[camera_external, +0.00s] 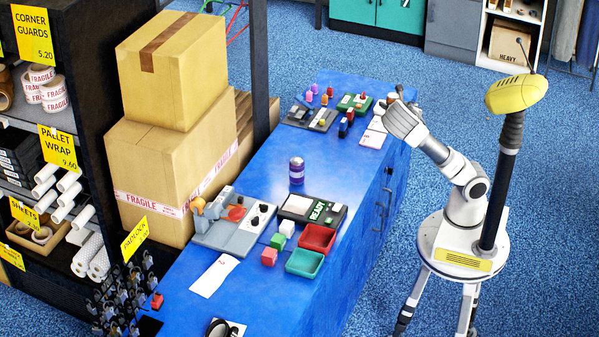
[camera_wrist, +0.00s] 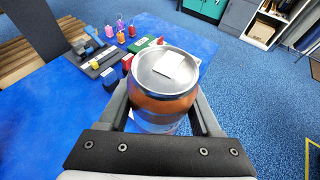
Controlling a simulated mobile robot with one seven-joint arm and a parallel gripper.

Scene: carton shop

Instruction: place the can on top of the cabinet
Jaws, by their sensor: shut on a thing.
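In the wrist view my gripper (camera_wrist: 163,108) is shut on a can (camera_wrist: 168,102) with an orange-brown body, a silver lid and a white patch on top. The can is between the two fingers. In the external view my gripper (camera_external: 390,112) is by the far right part of the blue counter; the held can is mostly hidden there. The blue counter (camera_external: 262,130) has handles on its right side, like a cabinet. A teal cabinet (camera_external: 378,12) and a grey cabinet (camera_external: 452,28) stand at the back. I cannot tell which one the task means.
Small coloured items on trays (camera_external: 311,118) stand near my gripper. A purple jar (camera_external: 296,171), a grey machine (camera_external: 228,222), a red bin (camera_external: 317,238) and a green bin (camera_external: 305,263) stand on the counter. Stacked cartons (camera_external: 160,165) line its left. Blue floor is open behind.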

